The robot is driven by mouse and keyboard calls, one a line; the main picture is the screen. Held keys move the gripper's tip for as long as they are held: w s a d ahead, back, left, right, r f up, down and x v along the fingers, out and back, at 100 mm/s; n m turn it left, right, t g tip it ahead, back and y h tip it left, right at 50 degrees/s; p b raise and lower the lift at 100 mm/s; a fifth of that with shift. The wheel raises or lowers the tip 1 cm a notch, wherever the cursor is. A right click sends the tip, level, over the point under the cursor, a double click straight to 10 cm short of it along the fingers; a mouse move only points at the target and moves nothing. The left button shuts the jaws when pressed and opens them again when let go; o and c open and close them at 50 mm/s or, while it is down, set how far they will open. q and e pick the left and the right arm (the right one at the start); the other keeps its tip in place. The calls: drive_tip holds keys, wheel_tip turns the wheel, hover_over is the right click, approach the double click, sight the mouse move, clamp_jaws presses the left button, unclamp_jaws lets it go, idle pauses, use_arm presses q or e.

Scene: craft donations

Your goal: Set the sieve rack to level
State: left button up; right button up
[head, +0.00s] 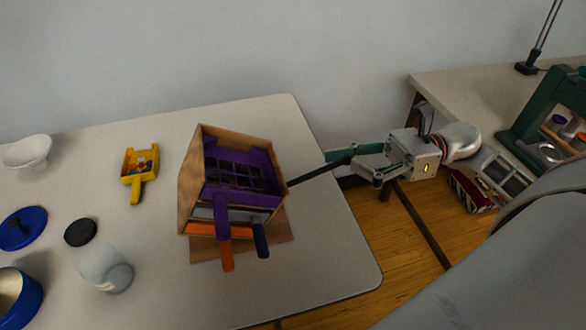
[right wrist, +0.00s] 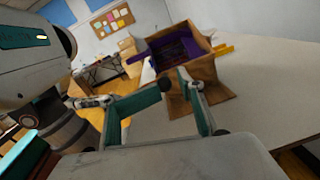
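The sieve rack (head: 188,185) is a wooden box on the table, holding purple, grey and orange sieves with handles towards the front. A purple handle (head: 222,205), an orange handle (head: 227,256) and a dark blue handle (head: 261,240) stick out. A flat wooden board (head: 276,244) shows under it. The rack's exact tilt is hard to tell. My right gripper (head: 318,167) is at the rack's right side, fingers spread; one dark finger reaches the rack's side, and contact is unclear. In the right wrist view the rack (right wrist: 200,74) is just beyond the open fingers (right wrist: 177,80). My left gripper is out of view.
On the table (head: 330,255) left of the rack are a yellow scoop-like tray (head: 138,163), a clear bottle (head: 102,265), a blue lid (head: 22,230), a blue bowl (head: 18,298) and a white bowl (head: 28,152). The table's right front is clear. A second table (head: 440,85) stands right.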

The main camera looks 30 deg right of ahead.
drive_tip(key=shift+w+p+x, duration=0.15)
drive_tip(key=shift+p+x, duration=0.1)
drive_tip(key=shift+x, duration=1.65)
drive_tip(key=shift+w+p+x, duration=0.15)
drive_tip(key=shift+p+x, duration=0.05)
drive_tip(key=shift+x, duration=1.65)
drive_tip(key=shift+d, duration=0.1)
drive_tip(key=shift+c, duration=0.3)
